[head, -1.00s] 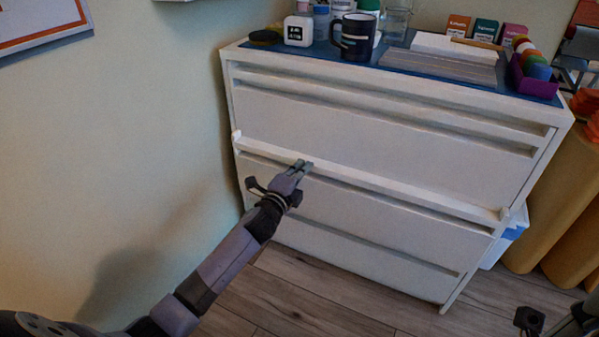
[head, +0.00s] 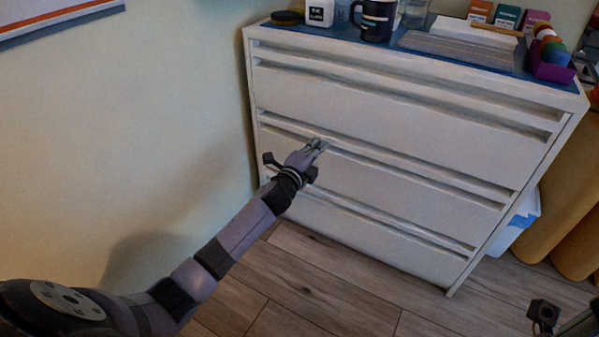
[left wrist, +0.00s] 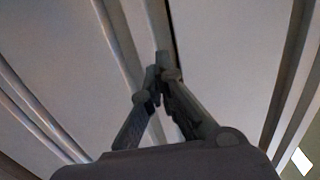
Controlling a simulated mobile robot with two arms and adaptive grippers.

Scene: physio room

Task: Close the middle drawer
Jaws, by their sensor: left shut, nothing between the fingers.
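The white chest of drawers (head: 528,90) stands against the wall. Its middle drawer (head: 400,188) has a plain white front that looks level with the drawers above and below, with a dark recess along its top edge. My left gripper (head: 322,144) is shut and empty, with its fingertips at the upper edge of the middle drawer, left of centre. In the left wrist view the fingertips (left wrist: 163,62) meet at a pale ledge beside a dark gap; whether they touch it I cannot tell.
A dark mug (head: 374,20), a purple tray (head: 553,70) and small boxes stand on the chest's blue top. A wall is close on the left. A white bin (head: 513,225) and tan rolls (head: 555,215) stand to the right. The wooden floor (head: 310,285) in front is clear.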

